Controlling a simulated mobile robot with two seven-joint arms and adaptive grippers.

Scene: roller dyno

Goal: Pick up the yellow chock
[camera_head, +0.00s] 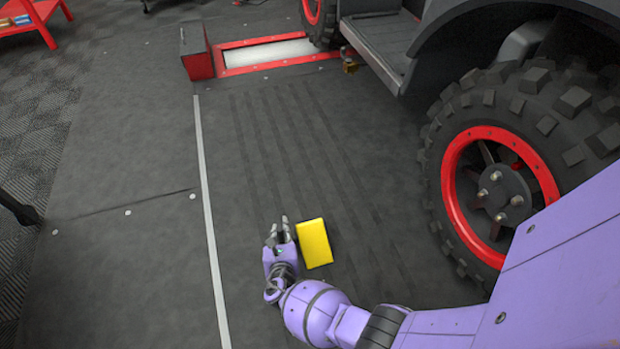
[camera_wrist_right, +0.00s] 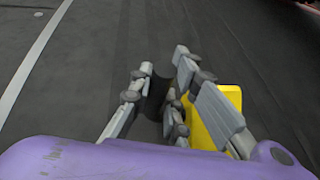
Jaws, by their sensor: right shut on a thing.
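The yellow chock (camera_head: 314,242) is on the dark floor in the head view, close to the right of my right gripper (camera_head: 279,230). In the right wrist view the chock (camera_wrist_right: 229,98) shows at the right, partly hidden behind one finger of the right gripper (camera_wrist_right: 161,72). A dark, rounded bar (camera_wrist_right: 156,94) stands between the fingers, and the gripper is shut on it. It looks like a handle of the chock, but its join to the yellow body is hidden. Whether the chock is clear of the floor is hard to tell. My left gripper is not in view.
A vehicle's large black tyre with a red rim (camera_head: 451,185) stands to the right. A red-framed roller bed (camera_head: 275,68) and a dark red box (camera_head: 195,52) are at the back. A white line (camera_head: 208,215) runs along the floor. The floor left of the gripper is clear.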

